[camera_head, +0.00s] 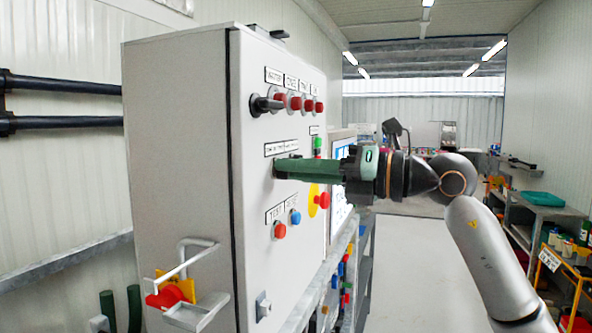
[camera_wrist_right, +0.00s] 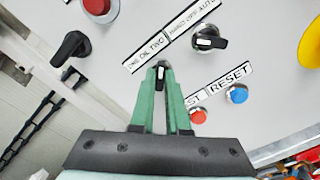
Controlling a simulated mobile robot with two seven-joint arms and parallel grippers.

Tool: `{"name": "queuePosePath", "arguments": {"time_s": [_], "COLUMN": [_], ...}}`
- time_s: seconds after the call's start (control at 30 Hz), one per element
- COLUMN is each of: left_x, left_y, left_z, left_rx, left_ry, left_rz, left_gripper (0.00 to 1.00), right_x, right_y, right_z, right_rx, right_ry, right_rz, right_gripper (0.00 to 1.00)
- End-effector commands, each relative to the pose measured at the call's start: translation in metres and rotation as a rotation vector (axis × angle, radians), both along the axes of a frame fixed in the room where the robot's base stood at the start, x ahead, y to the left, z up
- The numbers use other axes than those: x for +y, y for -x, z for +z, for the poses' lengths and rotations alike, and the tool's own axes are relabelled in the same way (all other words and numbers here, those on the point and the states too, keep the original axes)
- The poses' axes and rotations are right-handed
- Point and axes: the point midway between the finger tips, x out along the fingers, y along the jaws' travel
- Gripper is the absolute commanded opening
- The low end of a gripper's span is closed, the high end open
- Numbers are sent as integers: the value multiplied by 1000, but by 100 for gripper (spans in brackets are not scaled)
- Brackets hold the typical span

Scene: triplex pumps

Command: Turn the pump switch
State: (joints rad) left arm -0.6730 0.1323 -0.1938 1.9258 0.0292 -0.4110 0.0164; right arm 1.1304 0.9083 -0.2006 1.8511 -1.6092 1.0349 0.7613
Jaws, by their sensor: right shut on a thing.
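The pump switch (camera_wrist_right: 159,74) is a small black knob with a white mark, on the grey panel under a label that seems to read ONE, OFF, TWO. In the wrist view my right gripper (camera_wrist_right: 161,82) has its green fingers closed on both sides of this knob. In the head view the right gripper (camera_head: 279,168) reaches the panel front from the right, and its fingers hide the knob. A second black switch (camera_wrist_right: 208,41) with a white mark sits up and to the right in the wrist view. My left gripper is not in view.
The control cabinet (camera_head: 180,150) carries a black lever switch (camera_head: 265,104), several red knobs, a yellow-backed red emergency button (camera_head: 322,201), a red button (camera_head: 280,231) and a blue button (camera_head: 295,217). A wire bracket (camera_head: 190,260) juts from its side. The aisle floor (camera_head: 405,260) is clear.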

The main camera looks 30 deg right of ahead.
Motion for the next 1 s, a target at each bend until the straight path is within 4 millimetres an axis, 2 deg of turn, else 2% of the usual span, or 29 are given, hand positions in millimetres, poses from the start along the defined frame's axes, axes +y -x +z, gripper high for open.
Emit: {"name": "queuePosePath", "arguments": {"time_s": [0.27, 1.0], "left_x": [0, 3], "left_y": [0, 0], "left_z": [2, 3], "left_rx": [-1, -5], "left_ry": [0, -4], "left_rz": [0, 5], "left_gripper": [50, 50], "right_x": [0, 0], "right_y": [0, -1], "right_z": [0, 0], "right_rx": [-59, -430], "right_ry": [69, 484], "right_rz": [-1, 0], "right_gripper": [0, 0]}}
